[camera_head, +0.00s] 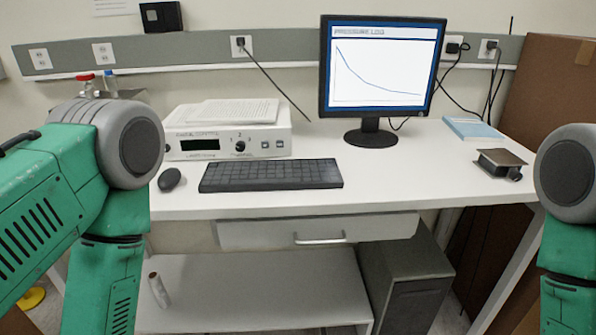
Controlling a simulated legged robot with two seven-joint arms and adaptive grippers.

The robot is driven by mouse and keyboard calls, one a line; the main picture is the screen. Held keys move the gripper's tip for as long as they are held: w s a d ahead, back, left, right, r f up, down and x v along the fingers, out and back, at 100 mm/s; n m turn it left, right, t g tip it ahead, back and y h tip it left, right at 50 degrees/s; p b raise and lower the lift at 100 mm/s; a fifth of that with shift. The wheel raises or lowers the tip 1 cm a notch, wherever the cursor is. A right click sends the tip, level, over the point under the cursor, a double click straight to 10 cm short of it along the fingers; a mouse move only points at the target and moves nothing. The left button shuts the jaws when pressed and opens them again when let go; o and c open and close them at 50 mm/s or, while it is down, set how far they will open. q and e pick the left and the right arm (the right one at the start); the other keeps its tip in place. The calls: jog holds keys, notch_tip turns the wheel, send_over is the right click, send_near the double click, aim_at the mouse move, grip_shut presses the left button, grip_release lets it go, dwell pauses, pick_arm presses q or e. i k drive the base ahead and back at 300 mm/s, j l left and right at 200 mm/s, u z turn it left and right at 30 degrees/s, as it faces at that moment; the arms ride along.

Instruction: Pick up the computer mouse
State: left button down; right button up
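The dark computer mouse (170,180) lies on the white table (400,185), near its left front part. It sits left of the black keyboard (270,175) and in front of the white control box (225,140). My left arm's green and grey links fill the left side of the view, close to the mouse in the picture. My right arm shows at the right edge. Neither gripper is in view. Nothing is seen touching the mouse.
A monitor (380,70) stands at the back of the table. A small dark metal device (500,162) and a blue book (472,128) lie at the right. Below are a drawer (270,236), a computer tower (405,285) and a lower shelf (260,285). The table right of the keyboard is clear.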

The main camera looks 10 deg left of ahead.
aim_at(169, 179)
jog(key=k+u, duration=0.1)
jog(key=u, duration=0.3)
jog(key=i+l, duration=0.1)
jog(key=l, duration=0.2)
jog(key=i+l, duration=0.1)
jog(key=l, duration=0.25)
jog(key=l+u, duration=0.2)
jog(key=u, duration=0.15)
jog(key=i+l+u, duration=0.1)
jog(key=l+u, duration=0.15)
jog(key=u, duration=0.15)
jog(key=l+u, duration=0.35)
jog(key=j, duration=0.1)
